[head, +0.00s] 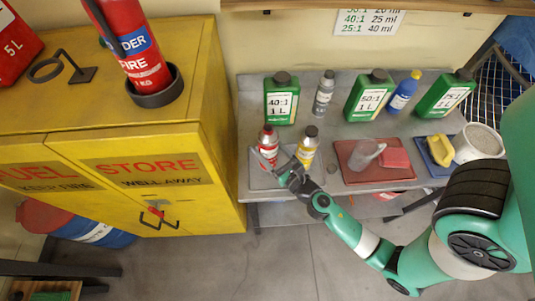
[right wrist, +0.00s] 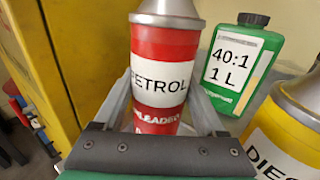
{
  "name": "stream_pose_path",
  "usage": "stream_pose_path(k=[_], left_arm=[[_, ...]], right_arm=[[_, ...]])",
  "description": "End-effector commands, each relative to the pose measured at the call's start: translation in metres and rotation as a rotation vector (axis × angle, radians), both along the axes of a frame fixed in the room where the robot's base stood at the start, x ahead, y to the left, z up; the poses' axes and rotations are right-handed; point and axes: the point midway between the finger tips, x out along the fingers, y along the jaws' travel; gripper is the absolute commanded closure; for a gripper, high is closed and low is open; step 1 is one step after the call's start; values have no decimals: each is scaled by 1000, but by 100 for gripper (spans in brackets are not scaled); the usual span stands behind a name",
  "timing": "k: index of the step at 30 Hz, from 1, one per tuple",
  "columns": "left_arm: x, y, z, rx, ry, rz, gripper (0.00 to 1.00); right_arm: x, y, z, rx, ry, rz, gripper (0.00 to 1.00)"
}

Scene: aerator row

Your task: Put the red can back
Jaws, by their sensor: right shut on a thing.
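The red can (head: 268,146) has a grey cone top and a white band; in the right wrist view the red can (right wrist: 165,75) reads PETROL and is upright. My right gripper (head: 272,163) reaches it from the front, with its fingers on both sides of the can; in the right wrist view the gripper (right wrist: 165,125) is shut on it. The can is over a grey tray (head: 262,181) at the bench's left front; I cannot tell whether its base touches. A yellow can (head: 306,146), labelled DIESEL in part, stands just right of it. My left gripper is not in view.
Green 40:1 (head: 281,102), 50:1 (head: 367,97) and another green bottle (head: 444,97) line the back, with a grey spray can (head: 324,94) and blue bottle (head: 404,92) between. A red tray (head: 365,178) holds a jug. A yellow cabinet (head: 215,130) stands close left.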

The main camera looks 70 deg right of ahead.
Motion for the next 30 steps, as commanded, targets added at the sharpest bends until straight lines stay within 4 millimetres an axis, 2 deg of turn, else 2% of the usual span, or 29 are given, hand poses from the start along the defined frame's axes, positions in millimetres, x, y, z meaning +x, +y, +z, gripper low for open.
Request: stream_pose_path(k=[1, 3, 5, 12, 17, 18, 21, 22, 30], left_arm=[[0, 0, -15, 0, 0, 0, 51], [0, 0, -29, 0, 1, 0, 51], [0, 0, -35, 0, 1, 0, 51], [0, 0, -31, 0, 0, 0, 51], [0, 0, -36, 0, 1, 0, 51], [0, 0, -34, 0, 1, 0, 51], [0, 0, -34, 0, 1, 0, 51], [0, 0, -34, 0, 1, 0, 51], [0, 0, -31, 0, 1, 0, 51]], right_arm=[[2, -2, -15, -1, -1, -1, 90], [1, -1, -29, -1, 0, 0, 90], [1, -1, -36, -1, -1, 0, 90], [1, -1, -32, -1, -1, 0, 90], [1, -1, -37, -1, -1, 0, 90], [1, -1, -35, -1, -1, 0, 20], [1, -1, -35, -1, -1, 0, 2], [1, -1, -35, -1, -1, 0, 0], [1, -1, -31, -1, -1, 0, 0]])
